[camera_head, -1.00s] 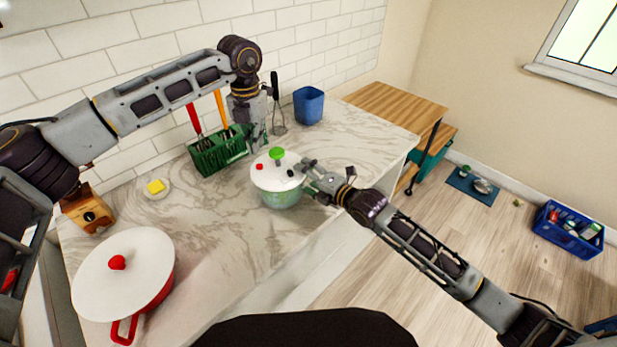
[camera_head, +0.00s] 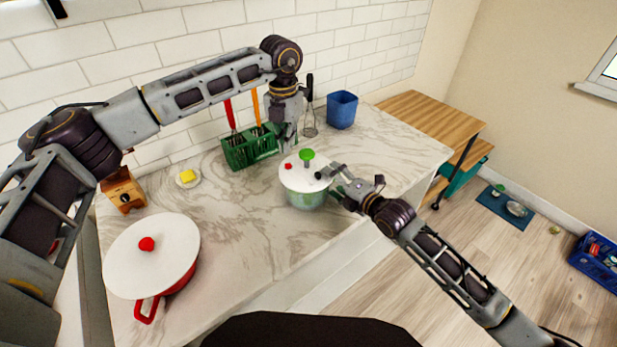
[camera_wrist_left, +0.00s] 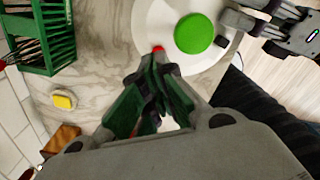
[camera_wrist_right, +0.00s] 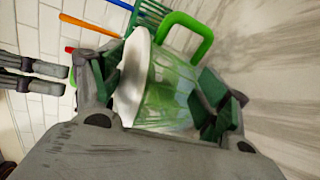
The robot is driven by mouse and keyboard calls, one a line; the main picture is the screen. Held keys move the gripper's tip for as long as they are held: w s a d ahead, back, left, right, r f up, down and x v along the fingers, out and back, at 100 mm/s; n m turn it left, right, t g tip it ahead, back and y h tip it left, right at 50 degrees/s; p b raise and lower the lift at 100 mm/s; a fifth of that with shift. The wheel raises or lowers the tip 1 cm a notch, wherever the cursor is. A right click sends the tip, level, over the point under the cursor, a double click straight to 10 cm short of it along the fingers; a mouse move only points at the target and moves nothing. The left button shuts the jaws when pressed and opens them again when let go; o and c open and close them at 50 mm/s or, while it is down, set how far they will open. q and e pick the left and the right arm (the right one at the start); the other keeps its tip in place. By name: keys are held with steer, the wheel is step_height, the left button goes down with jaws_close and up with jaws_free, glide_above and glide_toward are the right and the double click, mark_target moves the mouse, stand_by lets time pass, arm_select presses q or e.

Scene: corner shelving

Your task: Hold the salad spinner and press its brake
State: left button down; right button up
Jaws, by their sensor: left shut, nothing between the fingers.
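The salad spinner (camera_head: 304,196) stands upright on the counter, with a white lid, pale green bowl and green top knob (camera_head: 307,154). Its lid carries a small red button (camera_head: 288,166) and a black knob (camera_head: 318,175). My left gripper (camera_wrist_left: 155,95) points down, shut and empty, near the lid's edge by the red button; whether it touches is unclear. My right gripper (camera_head: 338,182) is at the spinner's right side. In the right wrist view its fingers are apart, with the spinner (camera_wrist_right: 168,95) between or just beyond them; I cannot tell whether they grip it.
A green rack with utensils (camera_head: 240,152) stands behind left, a blue container (camera_head: 342,110) behind right. A red pot with white lid (camera_head: 150,255), a yellow block on a plate (camera_head: 188,177) and a wooden box (camera_head: 123,191) are left. Counter in front of the spinner is clear.

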steer(key=o, duration=0.5)
steer(key=shift+f, duration=0.85)
steer(key=shift+o, duration=0.2)
steer(key=shift+r, duration=0.1)
steer(key=shift+d+r, duration=0.1)
steer(key=shift+r, duration=0.15)
steer(key=shift+s+d, duration=0.1)
steer(key=v, duration=1.1)
steer(key=shift+s, duration=0.25)
steer(key=shift+d, duration=0.1)
